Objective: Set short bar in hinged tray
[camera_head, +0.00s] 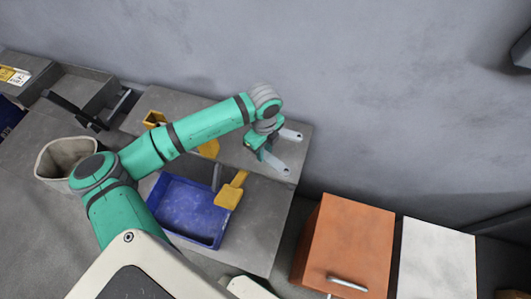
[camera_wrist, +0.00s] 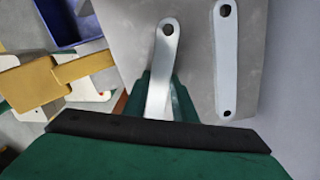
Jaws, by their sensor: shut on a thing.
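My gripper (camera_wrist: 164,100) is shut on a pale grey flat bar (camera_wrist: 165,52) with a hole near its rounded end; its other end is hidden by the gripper. In the head view my gripper (camera_head: 262,150) is over the right part of the grey worktop, and the held bar (camera_head: 276,163) sticks out from it. I cannot tell whether the bar touches the worktop. A second, longer-looking bar (camera_wrist: 226,65) with a hole at each end lies beside it, also seen in the head view (camera_head: 291,135). Which container is the hinged tray is unclear; a grey open box (camera_head: 88,90) stands far left.
A blue tray (camera_head: 160,222) sits on the worktop, with a yellow paddle-like piece (camera_head: 231,192) at its right side. A beige round bin (camera_head: 52,160) and a small yellow box (camera_head: 154,118) are to the left. An orange cabinet (camera_head: 345,240) stands at the right.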

